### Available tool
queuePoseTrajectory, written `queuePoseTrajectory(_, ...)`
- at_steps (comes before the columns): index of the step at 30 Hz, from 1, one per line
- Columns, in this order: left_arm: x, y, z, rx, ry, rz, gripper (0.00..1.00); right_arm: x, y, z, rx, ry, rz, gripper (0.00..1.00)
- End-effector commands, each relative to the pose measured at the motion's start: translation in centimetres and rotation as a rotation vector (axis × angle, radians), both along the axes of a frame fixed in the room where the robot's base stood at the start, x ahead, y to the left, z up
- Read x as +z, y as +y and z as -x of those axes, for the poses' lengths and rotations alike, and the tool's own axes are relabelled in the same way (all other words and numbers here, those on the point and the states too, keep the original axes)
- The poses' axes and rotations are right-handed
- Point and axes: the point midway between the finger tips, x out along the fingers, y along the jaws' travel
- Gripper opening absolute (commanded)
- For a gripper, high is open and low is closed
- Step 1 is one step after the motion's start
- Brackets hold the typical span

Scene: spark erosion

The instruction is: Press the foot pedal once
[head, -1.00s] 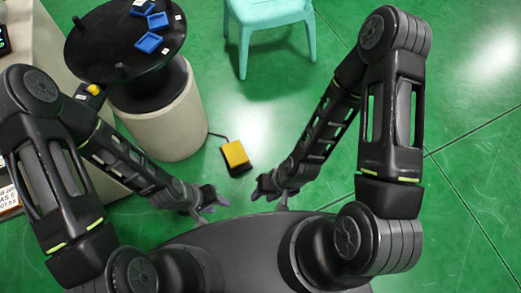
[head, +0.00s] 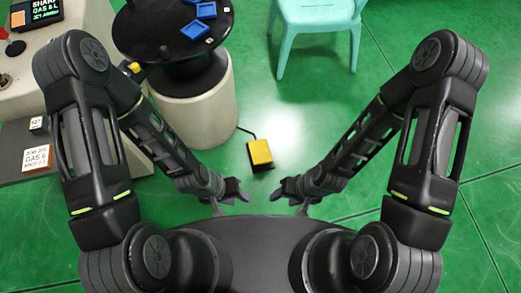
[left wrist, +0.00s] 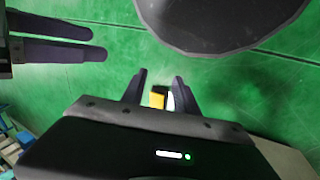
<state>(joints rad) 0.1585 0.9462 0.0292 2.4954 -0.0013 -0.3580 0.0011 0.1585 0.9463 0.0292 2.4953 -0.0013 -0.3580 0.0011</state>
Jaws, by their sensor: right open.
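The foot pedal (head: 260,153) is a yellow block on a black base, with a black cable running back to the left. It lies on the green floor, in front of my body and beyond both grippers. My left gripper (head: 238,192) is left of and nearer than the pedal, apart from it. In the left wrist view, its two fingers (left wrist: 158,86) stand apart and the yellow pedal (left wrist: 158,98) shows between them, farther off. My right gripper (head: 279,188) is nearer than the pedal, to its right. Its fingers (left wrist: 75,38) also show apart in the left wrist view, empty.
A round black table (head: 150,45) with blue trays (head: 195,30) on a pale pedestal (head: 200,120) stands at the back left. A grey machine console (head: 30,75) is at the far left. A turquoise stool (head: 320,15) is at the back. Floor around the pedal is clear.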

Motion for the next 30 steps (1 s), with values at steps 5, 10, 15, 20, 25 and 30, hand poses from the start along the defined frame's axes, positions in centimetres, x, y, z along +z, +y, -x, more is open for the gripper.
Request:
queuePoseTrajectory(5,0.0,0.0,0.0,0.0,0.0,0.0,0.22,0.0,0.0,0.0,0.0,0.0,0.0,0.49)
queuePoseTrajectory(10,0.0,0.0,0.0,0.0,0.0,0.0,0.09,0.0,0.0,0.0,0.0,0.0,0.0,0.49)
queuePoseTrajectory(15,0.0,0.0,0.0,0.0,0.0,0.0,0.0,0.0,0.0,0.0,0.0,0.0,0.0,0.49)
queuePoseTrajectory(20,0.0,0.0,0.01,0.0,0.0,0.0,0.0,0.0,0.0,0.0,0.0,0.0,0.0,0.49)
queuePoseTrajectory(25,0.0,0.0,0.01,0.0,0.0,0.0,0.0,0.0,0.0,0.0,0.0,0.0,0.0,0.49)
queuePoseTrajectory(30,0.0,0.0,0.0,0.0,0.0,0.0,0.0,0.0,0.0,0.0,0.0,0.0,0.0,0.49)
